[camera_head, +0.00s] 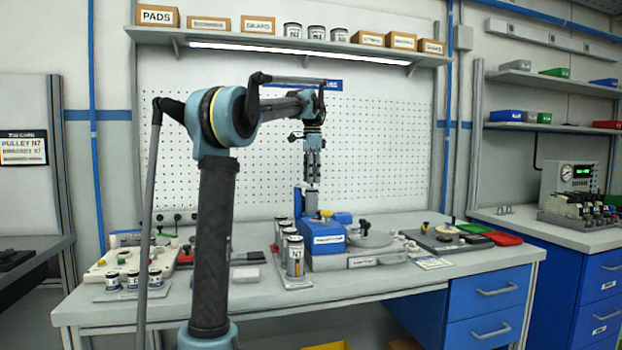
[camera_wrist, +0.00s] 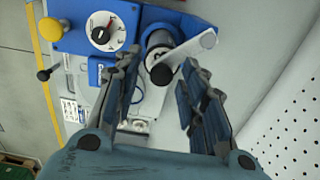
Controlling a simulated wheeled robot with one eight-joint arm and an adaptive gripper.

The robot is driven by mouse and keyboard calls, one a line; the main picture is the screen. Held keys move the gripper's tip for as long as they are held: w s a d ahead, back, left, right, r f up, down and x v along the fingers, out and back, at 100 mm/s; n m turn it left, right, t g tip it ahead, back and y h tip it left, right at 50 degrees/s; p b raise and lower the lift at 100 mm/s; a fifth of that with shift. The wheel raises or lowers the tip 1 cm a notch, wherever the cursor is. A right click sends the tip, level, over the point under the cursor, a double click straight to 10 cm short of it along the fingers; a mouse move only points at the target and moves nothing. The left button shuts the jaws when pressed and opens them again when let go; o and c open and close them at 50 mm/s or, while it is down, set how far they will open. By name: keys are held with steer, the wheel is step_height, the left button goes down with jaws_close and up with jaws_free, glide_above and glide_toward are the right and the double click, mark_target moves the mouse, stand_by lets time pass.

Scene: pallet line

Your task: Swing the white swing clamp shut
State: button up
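The white swing clamp (camera_wrist: 196,46) shows in the wrist view as a flat white bar with a rounded end, slanting up to the right from a black knob (camera_wrist: 160,74). A dark cylinder (camera_wrist: 158,40) stands beside it, partly covered by the bar. My gripper (camera_wrist: 160,64) is open, its two ribbed fingers apart on either side of the knob, with nothing held between them. Whether a finger touches the clamp I cannot tell. In the head view my gripper (camera_head: 313,177) points down over the blue fixture (camera_head: 327,260); the clamp is too small there to make out.
In the wrist view the fixture carries a dial (camera_wrist: 104,32), a yellow knob (camera_wrist: 50,28) and a black-tipped lever (camera_wrist: 46,74). Labelled cans (camera_head: 294,257) stand left of the fixture. A round grey plate (camera_head: 365,240) lies right. The pegboard (camera_head: 380,150) rises behind.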

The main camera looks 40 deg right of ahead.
steer(key=shift+r, duration=0.1)
steer(key=shift+r, duration=0.3)
step_height(320, 180, up, 11)
stand_by(0.5)
steer(key=shift+w, duration=0.1)
stand_by(0.4)
